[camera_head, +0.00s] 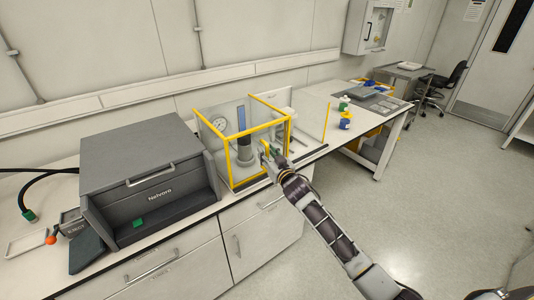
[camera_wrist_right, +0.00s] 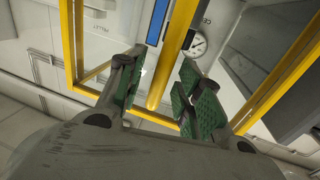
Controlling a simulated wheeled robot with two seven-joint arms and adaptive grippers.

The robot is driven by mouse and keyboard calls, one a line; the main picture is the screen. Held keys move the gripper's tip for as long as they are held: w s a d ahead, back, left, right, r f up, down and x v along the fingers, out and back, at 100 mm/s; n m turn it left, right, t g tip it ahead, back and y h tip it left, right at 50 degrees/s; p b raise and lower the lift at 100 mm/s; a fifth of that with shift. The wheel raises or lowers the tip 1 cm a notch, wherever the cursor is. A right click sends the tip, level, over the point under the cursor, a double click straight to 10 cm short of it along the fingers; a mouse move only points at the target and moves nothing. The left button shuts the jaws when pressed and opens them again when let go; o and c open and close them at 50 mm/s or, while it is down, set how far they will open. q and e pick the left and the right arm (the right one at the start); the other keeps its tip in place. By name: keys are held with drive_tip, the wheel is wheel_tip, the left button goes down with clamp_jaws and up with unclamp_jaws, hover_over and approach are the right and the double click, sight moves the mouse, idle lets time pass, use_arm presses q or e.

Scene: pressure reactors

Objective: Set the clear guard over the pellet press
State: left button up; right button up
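The clear guard (camera_head: 255,130) is a see-through box with yellow edges on the bench, in the middle of the head view. The pellet press (camera_head: 245,153), with a grey cylinder, a blue upright part and a round gauge (camera_head: 220,123), shows through its panels. I cannot tell whether the guard rests fully on the bench. My right gripper (camera_head: 266,151) is at the guard's front right side. In the right wrist view, its green finger pads (camera_wrist_right: 160,95) are apart, with a yellow guard bar (camera_wrist_right: 180,35) between them and visible gaps. My left gripper is not in view.
A blue container (camera_head: 345,121) stands on the bench farther right.

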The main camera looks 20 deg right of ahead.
drive_tip(key=shift+w+a, duration=0.1)
drive_tip(key=shift+w, duration=0.2)
clamp_jaws()
idle(0.4)
